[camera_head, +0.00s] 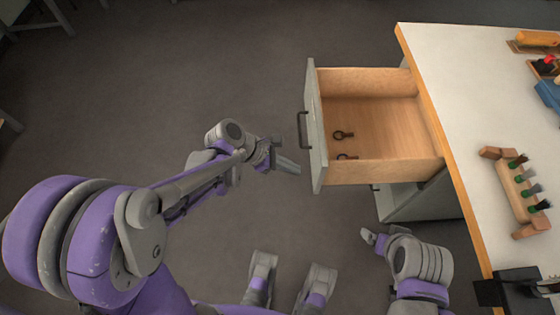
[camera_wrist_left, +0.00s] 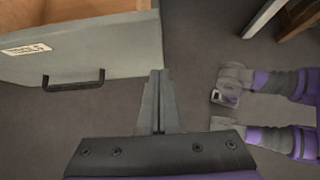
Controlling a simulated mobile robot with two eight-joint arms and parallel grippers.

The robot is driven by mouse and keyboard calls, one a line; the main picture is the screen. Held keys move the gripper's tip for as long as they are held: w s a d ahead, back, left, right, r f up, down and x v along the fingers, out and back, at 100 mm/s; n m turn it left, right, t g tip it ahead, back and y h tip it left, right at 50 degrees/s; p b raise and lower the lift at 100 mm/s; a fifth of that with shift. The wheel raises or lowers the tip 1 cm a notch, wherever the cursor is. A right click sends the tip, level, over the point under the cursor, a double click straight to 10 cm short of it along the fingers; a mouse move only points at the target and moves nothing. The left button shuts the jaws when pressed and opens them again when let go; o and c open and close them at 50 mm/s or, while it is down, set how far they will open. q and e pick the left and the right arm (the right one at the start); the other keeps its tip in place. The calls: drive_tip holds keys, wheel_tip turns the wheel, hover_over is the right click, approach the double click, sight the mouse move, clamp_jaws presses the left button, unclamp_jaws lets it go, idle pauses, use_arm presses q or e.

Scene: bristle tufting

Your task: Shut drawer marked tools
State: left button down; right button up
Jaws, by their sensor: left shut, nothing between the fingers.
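The drawer (camera_head: 316,120) is pulled far out of the bench cabinet, its grey front facing left. A dark bar handle (camera_head: 303,130) is on that front. In the left wrist view the drawer front (camera_wrist_left: 90,50) shows a dark handle (camera_wrist_left: 74,80) and a white label (camera_wrist_left: 26,49), whose print is blurred but looks like "TOOLS". My left gripper (camera_head: 297,169) is shut and empty, just left of the drawer front, near its lower end and apart from it. Its closed fingers (camera_wrist_left: 159,76) point forward in the wrist view. My right gripper (camera_head: 369,236) is below the drawer, partly hidden by its wrist.
Two dark ring-shaped pieces (camera_head: 343,135) lie in the drawer. The white bench top (camera_head: 455,110) with a wooden edge bears a wooden rack of brushes (camera_head: 518,190), a black fixture (camera_head: 508,287) and a blue item (camera_head: 549,93).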

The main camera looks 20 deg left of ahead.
sight(320, 171)
use_arm(q)
drive_tip(key=d, duration=0.1)
drive_tip(key=w+d, duration=0.1)
drive_tip(key=d+f, duration=0.1)
drive_tip(key=shift+w+d, duration=0.15)
drive_tip(key=shift+d, duration=0.25)
drive_tip(key=shift+w+d, duration=0.25)
drive_tip(key=shift+d, duration=0.25)
drive_tip(key=shift+w+d, duration=0.15)
drive_tip(key=shift+d, duration=0.35)
drive_tip(key=w+d, duration=0.3)
drive_tip(key=d, duration=0.8)
drive_tip(key=w+d, duration=0.4)
drive_tip(key=d, duration=0.8)
drive_tip(key=w+d, duration=0.4)
drive_tip(key=d, duration=0.7)
drive_tip(key=shift+w+d, duration=0.1)
drive_tip(key=shift+d, duration=0.25)
drive_tip(key=shift+w+d, duration=0.15)
drive_tip(key=shift+d, duration=0.2)
drive_tip(key=shift+r, duration=0.1)
drive_tip(key=shift+d, duration=0.1)
